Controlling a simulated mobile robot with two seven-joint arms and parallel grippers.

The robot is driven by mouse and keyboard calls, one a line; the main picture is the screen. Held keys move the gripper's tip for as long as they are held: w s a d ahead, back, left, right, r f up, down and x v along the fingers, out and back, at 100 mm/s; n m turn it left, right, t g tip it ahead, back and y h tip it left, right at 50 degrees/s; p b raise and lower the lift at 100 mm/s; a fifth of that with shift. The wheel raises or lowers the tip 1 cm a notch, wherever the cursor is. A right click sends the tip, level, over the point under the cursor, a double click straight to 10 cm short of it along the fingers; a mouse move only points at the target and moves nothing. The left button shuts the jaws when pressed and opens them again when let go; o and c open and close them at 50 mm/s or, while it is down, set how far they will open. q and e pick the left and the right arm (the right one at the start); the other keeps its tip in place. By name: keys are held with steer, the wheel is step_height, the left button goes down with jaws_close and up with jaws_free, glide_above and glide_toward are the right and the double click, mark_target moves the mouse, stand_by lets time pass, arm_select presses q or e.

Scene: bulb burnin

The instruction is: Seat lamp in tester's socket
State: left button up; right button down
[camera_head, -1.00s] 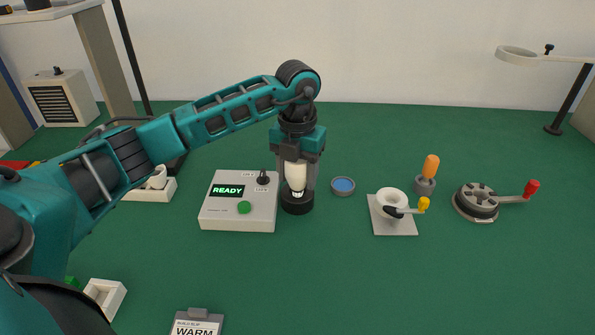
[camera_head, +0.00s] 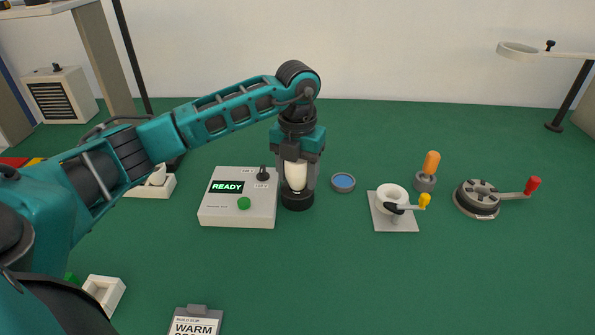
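The tester (camera_head: 238,212) is a white box with a lit READY display, a green button and a small dark lever. Its black round socket (camera_head: 297,201) stands against the box's right side. The lamp (camera_head: 296,175) is a white bulb, upright, with its lower end at the top of the socket. My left gripper (camera_head: 297,168) points straight down over the socket, shut on the lamp, with a finger on either side. The lamp's base is hidden in or behind the socket rim, so I cannot tell how deep it sits. My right gripper is out of view.
Right of the socket are a blue-topped dish (camera_head: 343,183), a white cup fixture (camera_head: 396,222) with a yellow-knobbed lever, an orange-handled tool (camera_head: 431,165) and a dark round fixture (camera_head: 477,199) with a red knob. A clipboard (camera_head: 196,322) lies in front. The front right is clear.

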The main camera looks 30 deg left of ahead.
arm_select(q)
steer(key=o, duration=0.5)
step_height(320, 180, up, 4)
steer(key=shift+w+f, duration=0.1)
steer(key=shift+f, duration=0.1)
step_height(320, 180, up, 8)
steer(key=shift+r+p, duration=0.15)
steer(key=shift+p, duration=0.45)
steer(key=shift+r, duration=0.55)
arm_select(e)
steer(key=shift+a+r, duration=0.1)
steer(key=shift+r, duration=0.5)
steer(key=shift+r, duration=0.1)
